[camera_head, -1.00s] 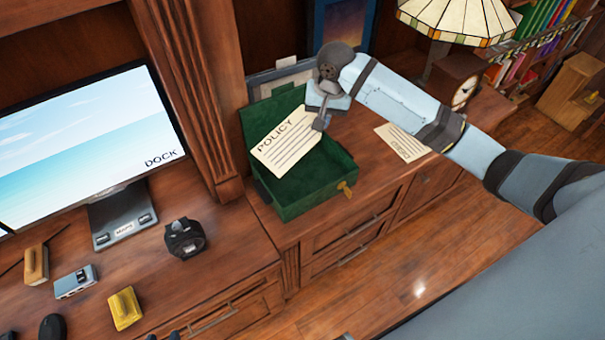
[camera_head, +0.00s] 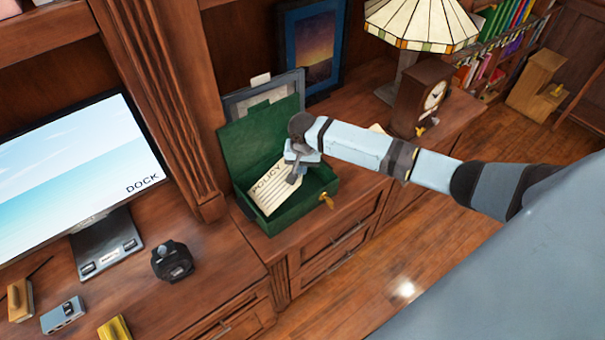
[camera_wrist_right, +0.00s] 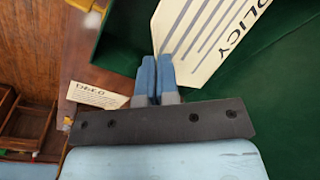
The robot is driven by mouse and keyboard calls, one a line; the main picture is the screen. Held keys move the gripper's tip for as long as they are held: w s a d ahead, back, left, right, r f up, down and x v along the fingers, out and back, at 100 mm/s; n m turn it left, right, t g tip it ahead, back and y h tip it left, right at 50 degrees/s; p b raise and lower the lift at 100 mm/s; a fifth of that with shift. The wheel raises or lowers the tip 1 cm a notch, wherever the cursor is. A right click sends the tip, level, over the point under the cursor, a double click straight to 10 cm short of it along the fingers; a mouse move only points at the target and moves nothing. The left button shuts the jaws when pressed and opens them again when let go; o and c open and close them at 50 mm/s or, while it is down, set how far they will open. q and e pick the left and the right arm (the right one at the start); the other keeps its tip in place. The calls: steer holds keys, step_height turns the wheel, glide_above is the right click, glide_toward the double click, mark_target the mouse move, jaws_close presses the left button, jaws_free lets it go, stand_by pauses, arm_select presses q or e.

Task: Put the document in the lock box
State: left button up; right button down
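The green lock box (camera_head: 298,214) stands on the wooden cabinet with its lid raised at the back and a brass key or latch (camera_head: 327,200) at its front. The cream document marked POLICY (camera_head: 268,190) is tilted, its lower part within the box opening; it also shows in the wrist view (camera_wrist_right: 205,38). My right gripper (camera_head: 294,177) is over the box, its fingers (camera_wrist_right: 156,72) together on the document's edge. Whether the document touches the box floor is hard to tell. A second paper, marked DEED (camera_wrist_right: 97,95), lies on the cabinet, mostly hidden behind my arm in the head view. My left gripper is not in view.
A clock (camera_head: 425,95) and a stained-glass lamp (camera_head: 425,20) stand right of the box, picture frames (camera_head: 313,45) behind it. A wooden pillar (camera_head: 165,110) and a monitor (camera_head: 75,170) are to the left. A dark round device (camera_head: 172,261) sits on the desk.

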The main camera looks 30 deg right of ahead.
steer(key=shift+f, duration=1.8)
steer(key=shift+f, duration=0.1)
steer(key=c, duration=1.4)
jaws_free()
